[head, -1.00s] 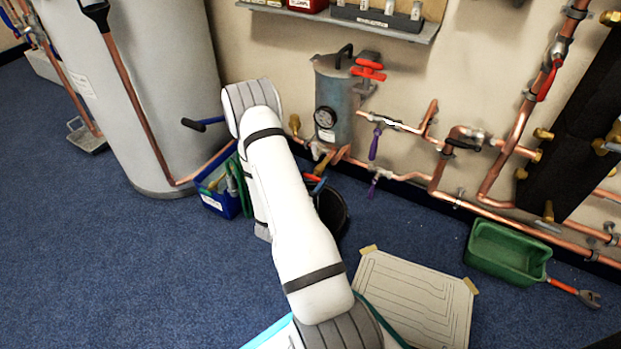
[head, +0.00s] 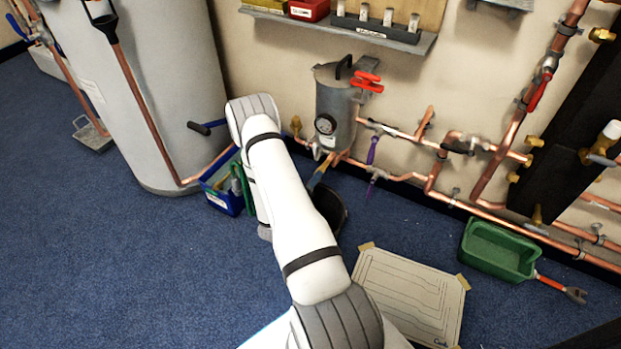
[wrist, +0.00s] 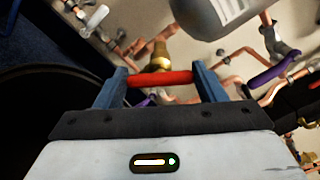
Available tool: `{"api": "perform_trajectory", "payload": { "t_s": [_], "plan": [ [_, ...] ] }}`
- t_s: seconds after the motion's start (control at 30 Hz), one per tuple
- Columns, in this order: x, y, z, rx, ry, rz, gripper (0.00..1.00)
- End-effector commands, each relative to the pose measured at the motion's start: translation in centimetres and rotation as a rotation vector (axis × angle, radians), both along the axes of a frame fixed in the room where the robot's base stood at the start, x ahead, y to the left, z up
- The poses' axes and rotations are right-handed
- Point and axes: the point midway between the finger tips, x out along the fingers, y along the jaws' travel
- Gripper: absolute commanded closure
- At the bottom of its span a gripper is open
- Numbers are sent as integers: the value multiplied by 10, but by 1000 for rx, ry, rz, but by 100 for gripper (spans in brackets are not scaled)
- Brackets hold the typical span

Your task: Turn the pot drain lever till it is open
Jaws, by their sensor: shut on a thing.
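The pot (head: 335,110) is a grey cylinder with a gauge, on the wall beyond my arm in the head view. Its grey underside also shows at the top of the wrist view (wrist: 208,10). Below it is a brass drain valve (wrist: 161,55) with a red lever (wrist: 160,78). The lever lies crosswise in the wrist view, between the two blue-grey fingers of my gripper (wrist: 159,76), which is shut on it. In the head view the lever is not clearly visible; my arm hides most of this area.
A black bucket (head: 331,208) stands on the floor below the pot. Purple-handled valves (head: 373,150) and copper pipes (head: 405,177) run to the right. A blue bin (head: 224,197) stands left of my arm. A green tray (head: 498,250) and a taped board (head: 411,296) lie right.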

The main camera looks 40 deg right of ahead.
Motion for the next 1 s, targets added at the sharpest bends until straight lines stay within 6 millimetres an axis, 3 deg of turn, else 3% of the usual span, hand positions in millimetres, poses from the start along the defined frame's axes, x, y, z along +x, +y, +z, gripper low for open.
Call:
{"api": "perform_trajectory", "payload": {
  "t_s": [0.5, 1.0],
  "plan": [
    [4, 3, -1, -167, 403, 12, 59],
    [4, 4, -3, -232, 558, 14, 59]
  ]
}}
